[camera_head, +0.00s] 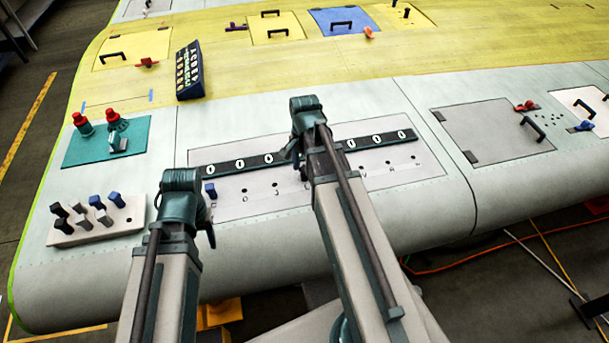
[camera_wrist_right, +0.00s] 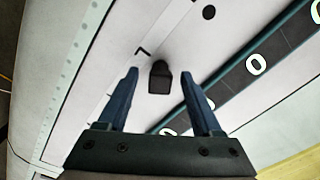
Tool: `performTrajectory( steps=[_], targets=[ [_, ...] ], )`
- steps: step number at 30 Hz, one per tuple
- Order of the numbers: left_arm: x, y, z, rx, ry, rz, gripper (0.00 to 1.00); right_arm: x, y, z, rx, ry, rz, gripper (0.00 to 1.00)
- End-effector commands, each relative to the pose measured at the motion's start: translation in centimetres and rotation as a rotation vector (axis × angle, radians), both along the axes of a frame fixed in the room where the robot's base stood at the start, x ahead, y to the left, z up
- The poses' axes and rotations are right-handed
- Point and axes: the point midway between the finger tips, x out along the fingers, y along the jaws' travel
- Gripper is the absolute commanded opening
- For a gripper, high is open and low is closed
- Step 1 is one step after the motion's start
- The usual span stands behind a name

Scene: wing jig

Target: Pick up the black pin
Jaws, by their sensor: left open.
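A black pin (camera_wrist_right: 159,80) stands on the light panel in the right wrist view, beside a printed black mark. My right gripper (camera_wrist_right: 160,74) is open, with one finger on each side of the pin and a gap to each. In the head view my right gripper (camera_head: 298,158) is over the panel, and its arm hides that spot. My left gripper (camera_head: 211,238) hangs left of the panel; it is open, its fingers barely visible. More black pins (camera_head: 60,210) stand in the white block (camera_head: 115,221) at the left, with blue and grey ones.
A blue pin (camera_head: 210,190) stands at the left of the lettered panel (camera_head: 238,206), which has a row of holes. A dark numbered strip (camera_head: 365,143) runs behind the holes. A teal plate (camera_head: 75,150) with red knobs is at the left. A grey hatch (camera_head: 485,135) is at the right.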

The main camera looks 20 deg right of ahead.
Motion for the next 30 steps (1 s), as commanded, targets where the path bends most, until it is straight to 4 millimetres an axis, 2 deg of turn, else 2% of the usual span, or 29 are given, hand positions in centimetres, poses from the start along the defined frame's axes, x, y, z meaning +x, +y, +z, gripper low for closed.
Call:
performTrajectory(
  steps=[1,9,11,23,30],
  targets=[
    [0.0,0.0,0.0,0.000,0.000,0.000,0.50,0.0,0.0,0.0,0.000,0.000,0.000,0.57],
    [0.0,0.0,0.0,0.000,0.000,0.000,0.50,0.0,0.0,0.0,0.000,0.000,0.000,0.08],
    [0.0,0.0,0.0,0.000,0.000,0.000,0.50,0.0,0.0,0.0,0.000,0.000,0.000,0.00],
    [0.0,0.0,0.1,0.000,0.000,0.000,0.50,0.0,0.0,0.1,0.000,0.000,0.000,0.00],
    [0.0,0.0,1.6,0.000,0.001,0.000,0.50,0.0,0.0,1.6,0.000,0.000,0.000,0.00]
  ],
)
